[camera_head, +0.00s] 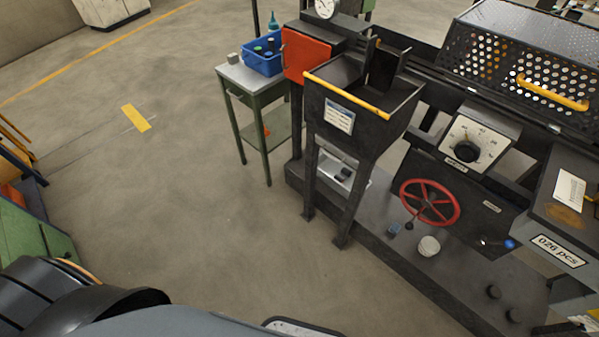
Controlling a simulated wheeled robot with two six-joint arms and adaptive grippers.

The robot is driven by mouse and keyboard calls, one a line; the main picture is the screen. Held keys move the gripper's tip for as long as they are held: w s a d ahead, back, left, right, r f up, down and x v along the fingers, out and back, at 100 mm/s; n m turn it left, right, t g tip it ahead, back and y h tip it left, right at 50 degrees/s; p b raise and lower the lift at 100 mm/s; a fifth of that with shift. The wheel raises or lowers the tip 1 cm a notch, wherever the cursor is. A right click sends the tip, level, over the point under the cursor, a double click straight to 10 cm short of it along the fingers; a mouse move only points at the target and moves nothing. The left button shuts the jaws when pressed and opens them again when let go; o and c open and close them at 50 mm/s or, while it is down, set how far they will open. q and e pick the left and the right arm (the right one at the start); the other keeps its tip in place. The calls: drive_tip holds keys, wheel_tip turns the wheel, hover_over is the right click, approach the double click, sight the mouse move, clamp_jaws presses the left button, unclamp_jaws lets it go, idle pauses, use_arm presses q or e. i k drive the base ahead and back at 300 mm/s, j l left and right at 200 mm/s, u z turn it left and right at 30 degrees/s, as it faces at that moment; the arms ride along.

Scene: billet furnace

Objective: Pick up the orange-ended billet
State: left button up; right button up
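I cannot make out an orange-ended billet in the head view. A dark metal hopper (345,135) with a yellow front edge stands on legs at the centre right, and its inside is dark. A perforated furnace cover (535,62) with a yellow handle is at the upper right, with an orange tint behind its holes. Neither gripper shows in this view; only dark and grey parts of my own body fill the bottom left.
A green side table (240,78) holds a blue bin (262,60) of bottles. A green cabinet (30,235) stands left. The floor between is clear.

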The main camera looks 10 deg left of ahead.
sight(337, 177)
drive_tip(key=z, duration=0.4)
drive_tip(key=i+j+z, duration=0.15)
drive_tip(key=j+z, duration=1.2)
drive_tip(key=i, duration=0.05)
